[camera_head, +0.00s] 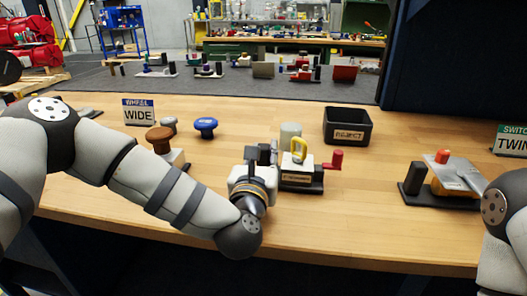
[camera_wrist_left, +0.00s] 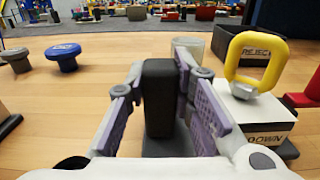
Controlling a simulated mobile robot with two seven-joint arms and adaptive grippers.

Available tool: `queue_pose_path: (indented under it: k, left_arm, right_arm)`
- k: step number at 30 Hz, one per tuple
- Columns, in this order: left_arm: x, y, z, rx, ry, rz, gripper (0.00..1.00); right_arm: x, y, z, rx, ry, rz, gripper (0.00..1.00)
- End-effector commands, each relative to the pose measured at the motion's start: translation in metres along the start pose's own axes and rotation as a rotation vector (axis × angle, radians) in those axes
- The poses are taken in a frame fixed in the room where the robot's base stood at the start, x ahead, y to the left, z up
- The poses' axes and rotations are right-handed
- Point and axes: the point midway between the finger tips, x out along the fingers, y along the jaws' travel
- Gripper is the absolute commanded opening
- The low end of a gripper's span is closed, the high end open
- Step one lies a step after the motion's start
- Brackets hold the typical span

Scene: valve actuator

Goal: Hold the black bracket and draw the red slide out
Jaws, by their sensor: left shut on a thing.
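The black bracket (camera_wrist_left: 160,95) is an upright dark post between the fingers of my left gripper (camera_wrist_left: 158,105) in the left wrist view. The gripper is shut on it, with a finger on each side. In the head view my left gripper (camera_head: 262,153) is at the left end of a white block on a black base (camera_head: 302,187). A yellow loop handle (camera_head: 299,149) stands on the block. The red slide (camera_head: 334,160) sticks out on the block's right side; part of it shows at the right edge of the left wrist view (camera_wrist_left: 306,93). My right gripper is out of view.
A grey cylinder (camera_head: 290,133) stands behind the block, and a black REJECT bin (camera_head: 347,127) behind to the right. Blue (camera_head: 206,125) and brown (camera_head: 159,137) knobs are at left. Another fixture with an orange knob (camera_head: 442,157) is at right. Table between block and fixture is clear.

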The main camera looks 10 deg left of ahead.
Motion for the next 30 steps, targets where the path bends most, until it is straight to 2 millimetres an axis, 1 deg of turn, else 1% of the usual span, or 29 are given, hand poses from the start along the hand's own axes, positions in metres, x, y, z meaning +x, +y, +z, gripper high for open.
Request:
queue_pose_path:
  k: [1, 30]
  left_arm:
    - [0.0, 0.0, 0.002, -0.002, -0.004, 0.0, 0.0]
    - [0.0, 0.0, -0.009, 0.0, -0.002, 0.0, 0.0]
  right_arm:
    - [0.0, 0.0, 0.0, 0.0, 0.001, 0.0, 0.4]
    - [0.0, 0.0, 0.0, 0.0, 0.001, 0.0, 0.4]
